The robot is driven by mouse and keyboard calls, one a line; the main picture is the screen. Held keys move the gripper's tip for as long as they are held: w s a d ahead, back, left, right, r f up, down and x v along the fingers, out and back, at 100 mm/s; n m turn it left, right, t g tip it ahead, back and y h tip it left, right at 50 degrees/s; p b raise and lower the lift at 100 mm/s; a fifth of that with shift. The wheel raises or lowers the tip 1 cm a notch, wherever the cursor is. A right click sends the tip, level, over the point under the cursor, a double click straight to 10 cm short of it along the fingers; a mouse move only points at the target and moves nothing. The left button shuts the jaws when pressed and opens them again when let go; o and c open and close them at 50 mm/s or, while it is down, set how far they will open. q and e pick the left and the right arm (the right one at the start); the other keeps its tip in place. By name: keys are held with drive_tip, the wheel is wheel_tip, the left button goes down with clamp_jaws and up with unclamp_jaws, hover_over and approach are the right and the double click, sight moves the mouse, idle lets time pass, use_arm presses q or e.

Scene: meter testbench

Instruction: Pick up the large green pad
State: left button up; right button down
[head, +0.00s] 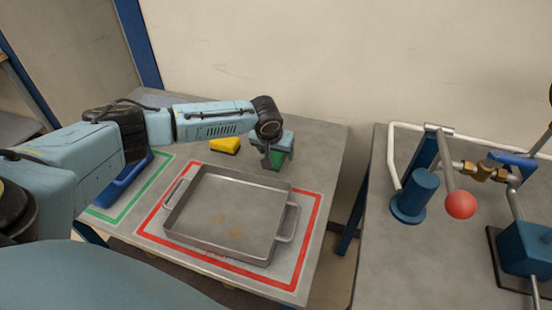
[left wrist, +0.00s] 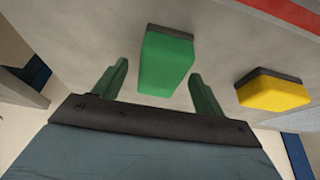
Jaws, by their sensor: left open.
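My left gripper (left wrist: 158,70) is open, with one finger on each side of the pad and a visible gap to both. I cannot tell whether the fingertips are level with it. In the head view, my left gripper (head: 274,158) points down at the table behind the metal tray, and the pad is mostly hidden there by the gripper. My right gripper is not in view.
A yellow pad (head: 225,145) with a dark layer lies left of the gripper; it also shows in the left wrist view (left wrist: 273,92). A metal tray (head: 190,225) sits inside a red outline. A blue bin (head: 117,188) is partly behind my arm. A second table (head: 390,270) carries piping.

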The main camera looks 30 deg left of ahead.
use_arm(q)
drive_tip(key=shift+w+f, duration=0.25)
drive_tip(key=shift+f, duration=0.3)
drive_tip(key=c, duration=1.1)
wheel_tip(320, 180, up, 10)
drive_tip(key=shift+r+p, duration=0.1)
drive_tip(key=shift+p, duration=0.65)
drive_tip(key=shift+c, duration=0.2)
